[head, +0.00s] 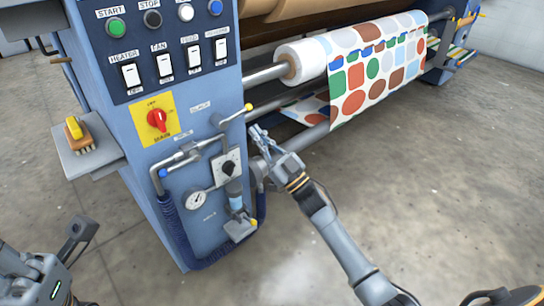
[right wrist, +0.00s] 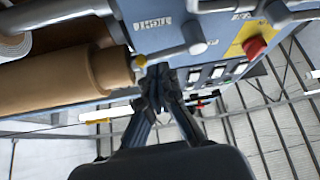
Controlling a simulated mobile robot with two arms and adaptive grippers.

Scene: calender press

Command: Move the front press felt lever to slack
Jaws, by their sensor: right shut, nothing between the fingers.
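A grey lever with a yellow tip (head: 248,107) sticks out to the right from the blue machine's front panel, below the switches. Its yellow tip also shows in the right wrist view (right wrist: 139,61). A label reading TIGHT (right wrist: 152,27) is on the panel there, turned over; the small label beside the lever in the head view is too blurred to read. My right gripper (head: 258,131) is shut and empty, just below the yellow tip; I cannot tell if they touch. Part of my left gripper (head: 80,232) shows at lower left, away from the panel; its fingers are unclear.
A red rotary switch (head: 157,119) on a yellow plate sits left of the lever. Grey pipes, a gauge (head: 196,200) and a blue hose (head: 178,232) lie below. Rollers with patterned fabric (head: 375,70) extend right. A brush (head: 77,133) rests on the side shelf.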

